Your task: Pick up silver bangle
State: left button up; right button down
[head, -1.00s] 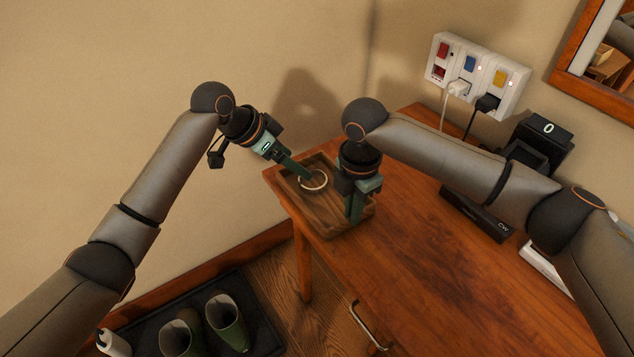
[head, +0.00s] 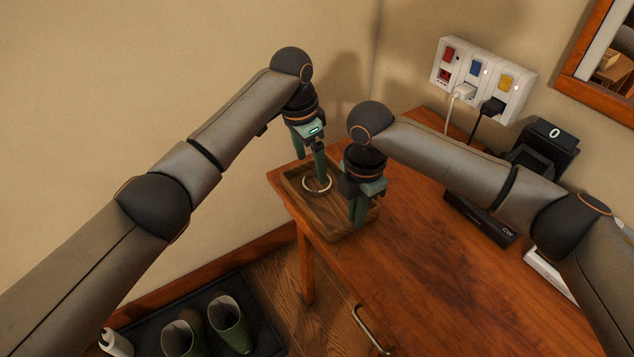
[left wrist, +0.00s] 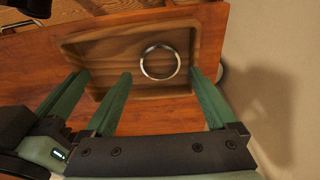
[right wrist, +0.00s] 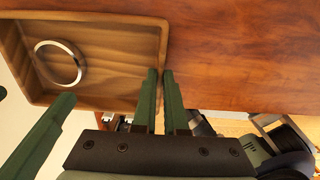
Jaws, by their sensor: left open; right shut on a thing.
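The silver bangle (head: 305,187) lies flat in a wooden tray (head: 333,216) on the table's far left corner. It also shows whole in the left wrist view (left wrist: 145,64) and the right wrist view (right wrist: 80,72). My left gripper (head: 309,168) is open, pointing down over the tray with one finger reaching toward the bangle. In the left wrist view the bangle lies beyond and between its fingertips (left wrist: 160,75), with nothing held. My right gripper (head: 357,215) is shut on the tray's side wall at the right, as the right wrist view shows (right wrist: 160,75).
The wooden table (head: 420,260) is clear right of the tray. A black box (head: 480,218) and a dark stand (head: 540,148) sit further right. A socket panel (head: 484,77) with cables is on the wall. Green boots (head: 228,322) stand on the floor below.

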aim_at(317, 185)
pick_arm(q)
jog(key=shift+w+d+f, duration=0.15)
jog(key=shift+d+f, duration=0.05)
jog(key=shift+f, duration=0.7)
jog(key=shift+w+d+f, duration=0.1)
jog(key=shift+d+f, duration=0.05)
jog(key=shift+f, duration=0.75)
jog(key=shift+w+d+f, duration=0.15)
jog(key=shift+d+f, duration=0.05)
jog(key=shift+f, duration=0.7)
jog(key=c, duration=1)
